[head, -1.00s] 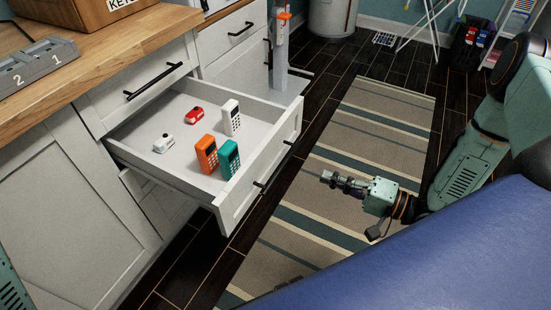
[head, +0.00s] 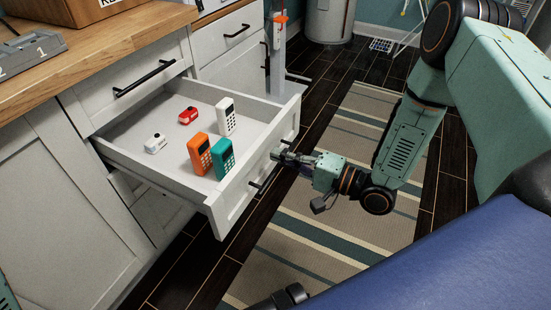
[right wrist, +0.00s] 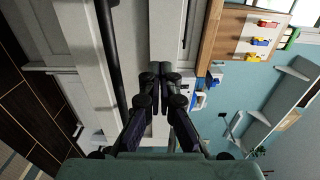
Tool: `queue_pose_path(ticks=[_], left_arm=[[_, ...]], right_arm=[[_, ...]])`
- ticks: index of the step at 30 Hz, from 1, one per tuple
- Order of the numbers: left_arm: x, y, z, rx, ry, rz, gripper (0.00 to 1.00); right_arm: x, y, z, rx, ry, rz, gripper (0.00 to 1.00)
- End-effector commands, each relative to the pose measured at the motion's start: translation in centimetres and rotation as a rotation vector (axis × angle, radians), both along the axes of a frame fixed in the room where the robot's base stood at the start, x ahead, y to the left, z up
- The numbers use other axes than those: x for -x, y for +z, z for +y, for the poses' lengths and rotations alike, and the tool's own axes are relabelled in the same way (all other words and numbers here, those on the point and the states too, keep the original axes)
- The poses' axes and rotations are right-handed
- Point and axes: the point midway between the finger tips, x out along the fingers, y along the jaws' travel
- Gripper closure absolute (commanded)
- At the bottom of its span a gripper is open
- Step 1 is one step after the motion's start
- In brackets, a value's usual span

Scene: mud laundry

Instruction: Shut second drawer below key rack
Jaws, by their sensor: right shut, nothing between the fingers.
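A white drawer (head: 232,205) stands pulled out from the counter cabinet, below a shut drawer (head: 135,92). Inside it are white, orange and teal handheld devices and small red and white items. Its dark bar handle (head: 257,187) is on the front. My right gripper (head: 276,155) is shut and empty, its tips close to the outside of the drawer front beside the handle; I cannot tell whether they touch. In the right wrist view the fingertips (right wrist: 163,70) are together. A wooden rack with coloured tags (right wrist: 257,36) shows on the wall there. My left gripper is out of view.
A striped rug (head: 345,225) lies on the dark floor beside the drawer. A grey post with an orange top (head: 277,60) stands beyond the drawer.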

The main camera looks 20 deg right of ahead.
Motion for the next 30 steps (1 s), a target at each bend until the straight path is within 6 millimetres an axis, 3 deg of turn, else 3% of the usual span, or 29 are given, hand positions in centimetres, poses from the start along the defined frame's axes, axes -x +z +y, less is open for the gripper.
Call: queue_pose_path(ticks=[6, 23, 30], left_arm=[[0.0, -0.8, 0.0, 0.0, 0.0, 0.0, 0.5], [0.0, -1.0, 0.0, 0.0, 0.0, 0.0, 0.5], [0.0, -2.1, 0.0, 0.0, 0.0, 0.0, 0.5]], right_arm=[[-1.4, -0.1, 1.0, 0.0, 0.0, 0.0, 1.0], [-1.8, 0.0, 1.4, 0.001, 0.0, -0.001, 1.0], [-3.4, -0.1, 2.9, 0.002, 0.004, -0.003, 1.0]])
